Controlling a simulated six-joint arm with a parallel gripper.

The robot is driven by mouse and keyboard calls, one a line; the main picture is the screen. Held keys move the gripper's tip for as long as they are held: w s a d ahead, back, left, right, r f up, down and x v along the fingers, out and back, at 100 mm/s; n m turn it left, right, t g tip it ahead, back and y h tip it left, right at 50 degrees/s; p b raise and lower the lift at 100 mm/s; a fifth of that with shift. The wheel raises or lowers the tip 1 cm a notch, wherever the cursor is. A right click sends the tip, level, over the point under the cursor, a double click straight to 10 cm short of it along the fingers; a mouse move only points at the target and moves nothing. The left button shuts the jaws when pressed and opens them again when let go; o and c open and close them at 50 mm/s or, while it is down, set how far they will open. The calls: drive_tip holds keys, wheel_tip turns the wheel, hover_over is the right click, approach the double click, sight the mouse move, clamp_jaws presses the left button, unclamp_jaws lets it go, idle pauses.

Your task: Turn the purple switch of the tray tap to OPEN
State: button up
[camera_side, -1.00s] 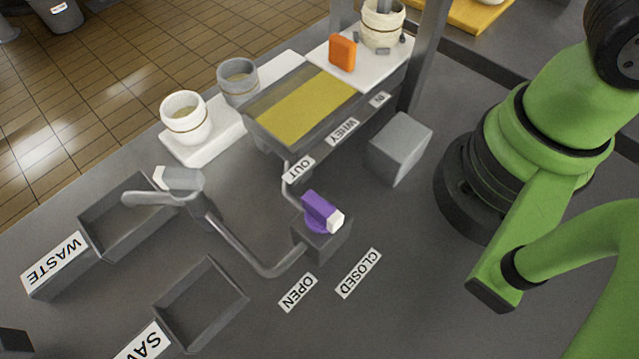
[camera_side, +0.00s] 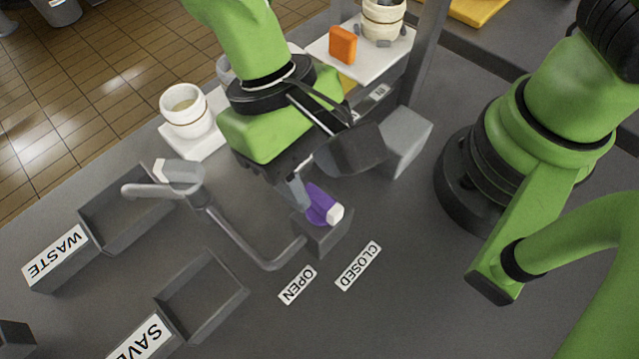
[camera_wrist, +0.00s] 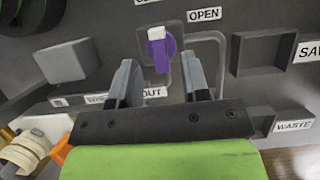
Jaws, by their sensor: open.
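The purple switch (camera_side: 322,207) with a white end sits on a grey block (camera_side: 322,240) on the bench. Its white end points toward the CLOSED label (camera_side: 358,266); the OPEN label (camera_side: 297,284) lies to the left of that. My gripper (camera_side: 312,190) is over the switch from behind, and its body hides part of the tray. In the wrist view, my gripper (camera_wrist: 160,82) is open, with one finger on each side of the purple switch (camera_wrist: 162,53). The switch lies a little beyond the fingertips there, and I cannot tell whether they touch it.
A grey pipe (camera_side: 240,242) runs from the block to a swivelling spout (camera_side: 160,190). Two open bins stand left, near the WASTE label (camera_side: 55,255) and the SAVE label (camera_side: 140,338). A grey block (camera_side: 408,140) stands right of my gripper.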

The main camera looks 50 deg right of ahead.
sight(321, 198)
drive_tip(key=shift+x, duration=1.6)
clamp_jaws()
